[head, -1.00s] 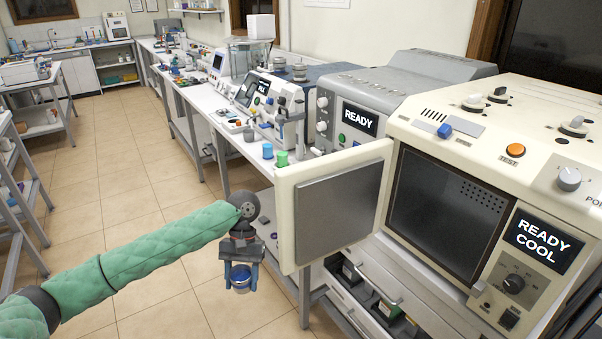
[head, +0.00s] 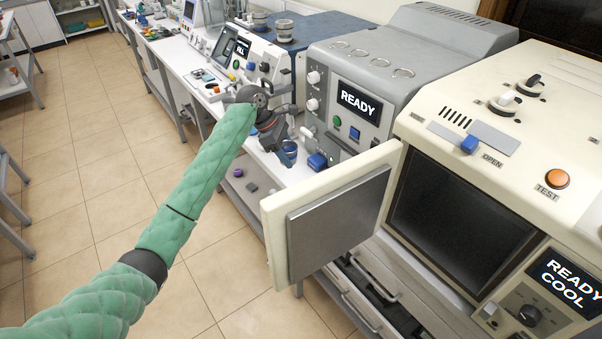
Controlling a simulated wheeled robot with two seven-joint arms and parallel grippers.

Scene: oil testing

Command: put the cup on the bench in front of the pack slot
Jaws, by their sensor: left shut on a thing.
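My left gripper (head: 288,153) is over the white bench (head: 292,178), near the front of the grey machine marked READY. It is shut on a small blue cup (head: 289,147), which is mostly hidden by the gripper's dark body and fingers. I cannot tell whether the cup touches the bench. A blue block (head: 318,161) is just right of the gripper, at the foot of the grey machine (head: 385,75). I cannot make out for sure which opening is the pack slot. My right gripper is not in view.
The cream oven's open door (head: 335,215) juts out close to the right of my gripper. The cream oven (head: 480,160) shows READY COOL. A dispenser with a FILL screen (head: 242,47) stands farther back on the bench. Tiled floor (head: 110,160) is clear at left.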

